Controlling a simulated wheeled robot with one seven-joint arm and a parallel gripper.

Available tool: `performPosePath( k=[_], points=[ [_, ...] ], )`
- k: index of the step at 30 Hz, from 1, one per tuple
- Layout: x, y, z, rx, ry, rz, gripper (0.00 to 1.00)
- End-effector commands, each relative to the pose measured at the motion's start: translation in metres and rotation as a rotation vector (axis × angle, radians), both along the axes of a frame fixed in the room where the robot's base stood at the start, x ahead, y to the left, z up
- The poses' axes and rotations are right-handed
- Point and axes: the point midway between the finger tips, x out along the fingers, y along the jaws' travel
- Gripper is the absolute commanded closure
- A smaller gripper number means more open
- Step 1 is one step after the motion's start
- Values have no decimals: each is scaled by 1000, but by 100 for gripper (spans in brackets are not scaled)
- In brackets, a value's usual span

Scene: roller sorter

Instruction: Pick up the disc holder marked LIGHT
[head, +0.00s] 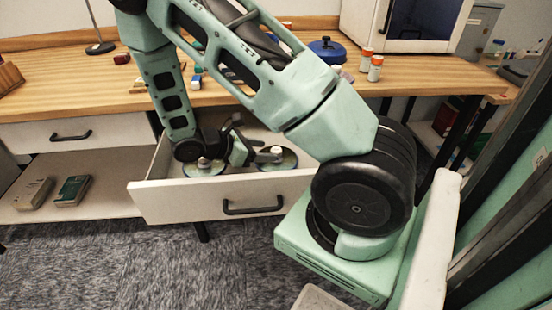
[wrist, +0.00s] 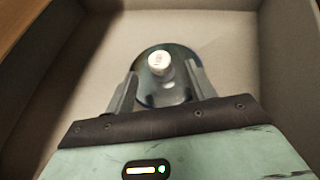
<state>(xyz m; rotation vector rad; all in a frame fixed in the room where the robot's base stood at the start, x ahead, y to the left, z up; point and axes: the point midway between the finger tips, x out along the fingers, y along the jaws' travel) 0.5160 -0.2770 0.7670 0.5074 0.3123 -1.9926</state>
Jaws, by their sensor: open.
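Two disc holders lie in the open drawer (head: 180,202) in the head view. The left disc holder (head: 203,165) is partly behind my arm, and the right disc holder (head: 285,160) is in front of my fingers. In the wrist view, one disc holder (wrist: 159,64) has a pale upright knob on a dark shiny disc. My gripper (wrist: 161,80) is open, with a finger on each side of this holder; I cannot tell whether they touch it. In the head view my gripper (head: 262,156) is low inside the drawer. Any LIGHT marking is too small to read.
The drawer walls (wrist: 285,60) surround my gripper. The wooden desk top (head: 60,85) above carries a blue pot (head: 327,50) and orange-capped bottles (head: 370,67). Books (head: 72,190) lie on the low shelf at left.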

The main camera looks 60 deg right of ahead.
Motion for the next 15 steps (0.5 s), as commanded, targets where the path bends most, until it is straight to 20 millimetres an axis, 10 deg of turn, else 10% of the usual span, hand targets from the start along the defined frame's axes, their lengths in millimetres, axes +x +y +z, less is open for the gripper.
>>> performPosePath(
  k=[15],
  points=[
    [-21,-42,-23,1,-1,-1,45]
  ],
)
